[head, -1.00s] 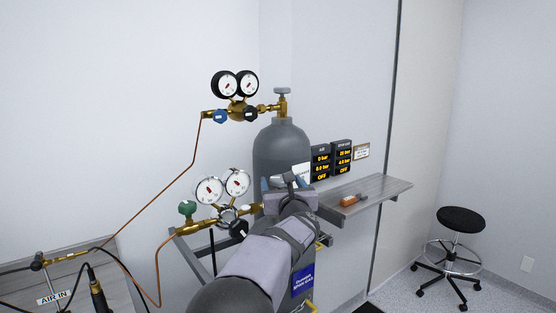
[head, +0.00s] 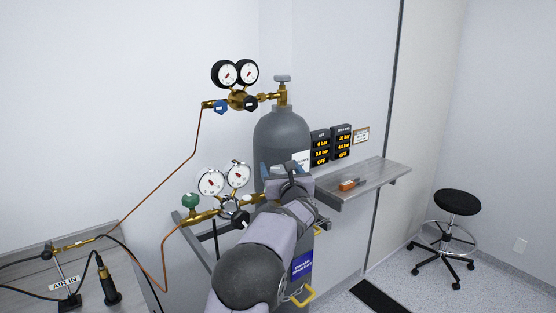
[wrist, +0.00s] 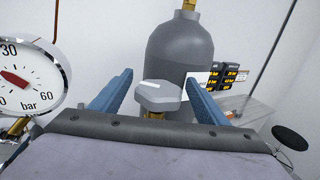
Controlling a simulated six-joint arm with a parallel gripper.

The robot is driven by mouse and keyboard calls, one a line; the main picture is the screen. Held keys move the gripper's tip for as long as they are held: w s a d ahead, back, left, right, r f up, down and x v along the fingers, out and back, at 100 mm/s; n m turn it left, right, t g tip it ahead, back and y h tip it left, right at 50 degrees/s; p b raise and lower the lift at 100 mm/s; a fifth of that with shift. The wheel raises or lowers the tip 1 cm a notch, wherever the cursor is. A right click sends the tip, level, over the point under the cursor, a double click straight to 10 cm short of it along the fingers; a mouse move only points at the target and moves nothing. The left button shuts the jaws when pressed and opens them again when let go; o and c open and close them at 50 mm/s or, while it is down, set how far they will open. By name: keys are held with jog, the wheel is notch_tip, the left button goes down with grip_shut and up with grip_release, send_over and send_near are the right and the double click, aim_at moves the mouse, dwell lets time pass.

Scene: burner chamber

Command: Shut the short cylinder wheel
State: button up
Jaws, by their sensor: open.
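The short cylinder's wheel (wrist: 158,96) is a grey, faceted knob on a brass stem in the wrist view. It sits between the two blue fingers of my gripper (wrist: 150,100), with a visible gap on each side. In the head view my gripper (head: 287,170) is in front of the tall grey cylinder, and my arm hides the wheel and most of the short cylinder. A blue label (head: 303,266) shows below my arm. The lower brass regulator (head: 205,215), with two white gauges, is left of my gripper. A gauge (wrist: 28,76) is close on the left in the wrist view.
The tall grey cylinder (head: 282,140) stands behind, with its own wheel (head: 282,79) and upper regulator (head: 237,98). A grey shelf (head: 375,180) holding an orange-handled tool (head: 352,184) is on the right, below lit displays (head: 331,146). A stool (head: 456,202) stands on open floor.

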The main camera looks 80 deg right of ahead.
jog(key=shift+p+x, duration=0.65)
jog(key=shift+x, duration=0.65)
jog(key=c, duration=1)
jog(key=shift+b, duration=0.35)
jog(key=shift+c, duration=0.2)
